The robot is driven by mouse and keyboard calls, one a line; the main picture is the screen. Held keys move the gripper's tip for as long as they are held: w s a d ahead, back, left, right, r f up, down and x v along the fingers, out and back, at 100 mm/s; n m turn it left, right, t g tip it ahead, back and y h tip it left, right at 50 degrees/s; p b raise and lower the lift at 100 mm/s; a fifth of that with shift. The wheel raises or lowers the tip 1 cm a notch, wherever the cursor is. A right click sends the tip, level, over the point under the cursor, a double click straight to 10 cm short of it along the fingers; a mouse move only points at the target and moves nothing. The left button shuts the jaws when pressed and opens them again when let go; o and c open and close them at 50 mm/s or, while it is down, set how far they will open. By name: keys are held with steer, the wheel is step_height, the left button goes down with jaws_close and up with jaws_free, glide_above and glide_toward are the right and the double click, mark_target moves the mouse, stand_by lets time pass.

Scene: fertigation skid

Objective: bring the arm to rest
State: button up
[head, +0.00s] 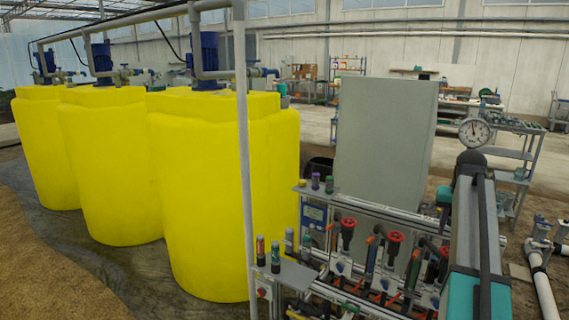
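My gripper does not show in the head view, so I cannot see its fingers or whether it holds anything. A long grey and teal part (478,232) with a dark cable or strip along it rises in the right foreground. I cannot tell for sure whether it is a link of my arm. It hides part of the skid's right side.
The skid (340,262) has red-topped valves (394,237) and orange and green handles. A round gauge (474,132) stands at the right. Several yellow tanks (222,190) stand left, behind a grey upright pipe (243,150). A grey cabinet (382,145) stands behind the skid.

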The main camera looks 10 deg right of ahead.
steer(key=a+f+n+g+y, duration=0.1)
steer(key=a+f, duration=0.6)
steer(key=f, duration=0.3)
steer(key=a+f+n+g, duration=0.1)
steer(key=a+f, duration=0.6)
steer(key=f, duration=0.3)
steer(key=a+f+n+g+y, duration=0.1)
steer(key=a+f+g, duration=0.1)
steer(key=a+f, duration=0.65)
steer(key=s+a+f+n+g, duration=0.1)
steer(key=s+a+f, duration=0.5)
steer(key=f, duration=0.3)
steer(key=s+a+f+n+g, duration=0.1)
steer(key=s+a+f, duration=0.4)
steer(key=f, duration=0.4)
steer(key=s+a+f, duration=0.3)
steer(key=s+f, duration=0.1)
steer(key=s, duration=0.5)
steer(key=s+a+f+n+g, duration=0.1)
steer(key=s+a+f, duration=0.3)
steer(key=s, duration=0.5)
steer(key=s+a+f, duration=0.3)
steer(key=s+f, duration=0.3)
steer(key=s, duration=0.3)
steer(key=shift+s+a+g, duration=0.3)
steer(key=shift+a+g, duration=0.05)
steer(key=shift+g, duration=0.05)
